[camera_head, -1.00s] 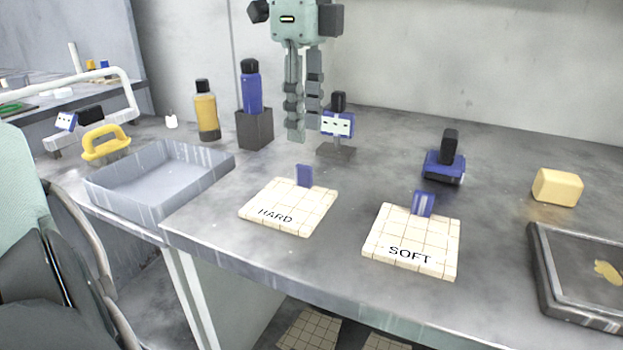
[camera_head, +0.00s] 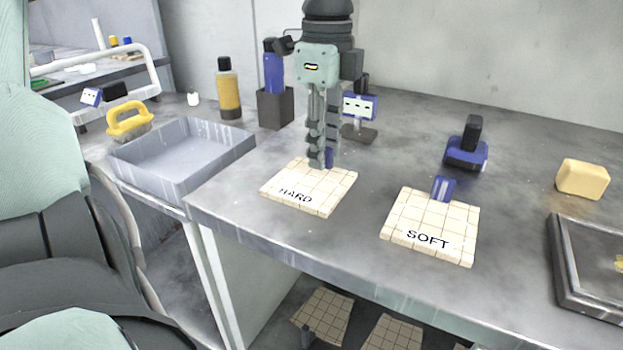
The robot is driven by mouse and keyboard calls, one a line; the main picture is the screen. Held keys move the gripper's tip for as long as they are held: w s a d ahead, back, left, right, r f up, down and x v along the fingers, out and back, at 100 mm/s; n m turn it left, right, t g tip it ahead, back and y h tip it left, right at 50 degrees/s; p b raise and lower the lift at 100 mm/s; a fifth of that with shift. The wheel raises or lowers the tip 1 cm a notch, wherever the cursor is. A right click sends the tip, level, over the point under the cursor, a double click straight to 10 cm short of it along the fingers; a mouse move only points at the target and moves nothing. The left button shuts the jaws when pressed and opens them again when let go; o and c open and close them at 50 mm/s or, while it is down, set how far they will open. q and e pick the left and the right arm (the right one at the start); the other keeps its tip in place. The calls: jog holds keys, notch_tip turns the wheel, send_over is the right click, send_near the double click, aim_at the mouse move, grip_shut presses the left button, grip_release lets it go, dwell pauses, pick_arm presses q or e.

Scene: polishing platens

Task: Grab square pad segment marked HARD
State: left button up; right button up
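The square pad segment marked HARD (camera_head: 290,200) is a cream tiled square lying flat near the table's front edge, with a small blue tab (camera_head: 329,158) at its back edge. My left gripper (camera_head: 324,160) points down at that tab, its fingers apart, one nearer the camera than the other. The near finger partly covers the tab; whether either finger touches it I cannot tell. A similar pad marked SOFT (camera_head: 430,226) with a blue tab lies to the right. My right gripper is not in view.
A grey tray (camera_head: 180,172) stands left of the HARD pad. Behind are a yellow bottle (camera_head: 229,92), a blue bottle in a dark holder (camera_head: 276,108) and a blue-and-white device (camera_head: 360,108). A blue tool (camera_head: 467,150), yellow block (camera_head: 582,179) and dark tray (camera_head: 556,262) are at right.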

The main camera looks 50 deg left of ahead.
pick_arm(q)
grip_shut()
jog(key=shift+r, duration=0.1)
